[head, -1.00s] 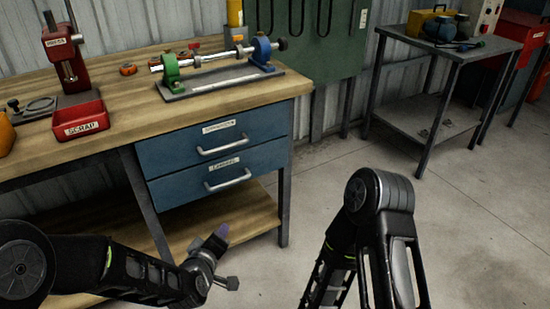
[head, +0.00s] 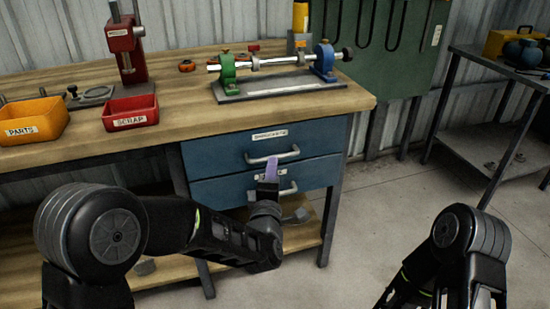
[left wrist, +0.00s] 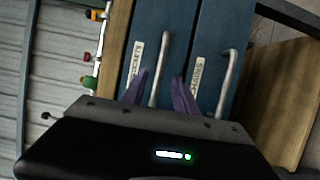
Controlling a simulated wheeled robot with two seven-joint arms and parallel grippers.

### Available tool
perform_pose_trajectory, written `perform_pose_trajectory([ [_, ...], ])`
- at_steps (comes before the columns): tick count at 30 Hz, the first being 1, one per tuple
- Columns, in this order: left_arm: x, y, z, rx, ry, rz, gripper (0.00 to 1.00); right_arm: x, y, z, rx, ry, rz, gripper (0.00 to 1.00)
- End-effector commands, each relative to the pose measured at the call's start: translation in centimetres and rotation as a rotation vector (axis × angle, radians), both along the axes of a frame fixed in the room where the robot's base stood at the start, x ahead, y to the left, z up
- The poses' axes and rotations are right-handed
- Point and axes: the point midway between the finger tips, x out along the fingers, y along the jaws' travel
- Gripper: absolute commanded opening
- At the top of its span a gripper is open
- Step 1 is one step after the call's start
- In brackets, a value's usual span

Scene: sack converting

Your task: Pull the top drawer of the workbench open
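The blue workbench's top drawer (head: 215,152) looks shut, with a pale bar handle (head: 273,157) and a white label above it. My left gripper (head: 271,170) is in front of the drawers, its purple fingertip just below the top handle in the head view and covering part of the lower drawer. In the left wrist view the purple fingers (left wrist: 160,92) are apart, and the top drawer's handle (left wrist: 162,65) runs into the gap between them. I cannot tell whether they touch it. The right arm shows at the lower right, but its gripper is out of view.
The lower drawer (head: 215,190) looks shut; its handle (head: 288,189) is partly behind my gripper. On the worktop (head: 185,100) are a red scrap bin (head: 130,112), a yellow parts bin (head: 32,120) and a roller fixture (head: 280,88).

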Motion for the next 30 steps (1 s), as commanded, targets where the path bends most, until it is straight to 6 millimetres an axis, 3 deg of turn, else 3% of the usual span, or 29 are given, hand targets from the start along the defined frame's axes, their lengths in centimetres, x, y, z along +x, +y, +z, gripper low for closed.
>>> perform_pose_trajectory([
  [13, 6.2, -0.5, -0.1, 0.001, -0.001, 0.0, 0.35, 0.1, -0.1, -0.4, -0.001, -0.002, -0.003, 0.36],
  [23, 6.7, -0.5, 0.0, 0.002, 0.0, -0.001, 0.35, 0.1, -0.1, -0.4, -0.001, -0.002, -0.003, 0.36],
  [30, 6.7, -0.5, 0.0, 0.002, 0.0, -0.001, 0.17, 0.1, -0.1, -0.4, -0.001, -0.002, -0.003, 0.36],
])
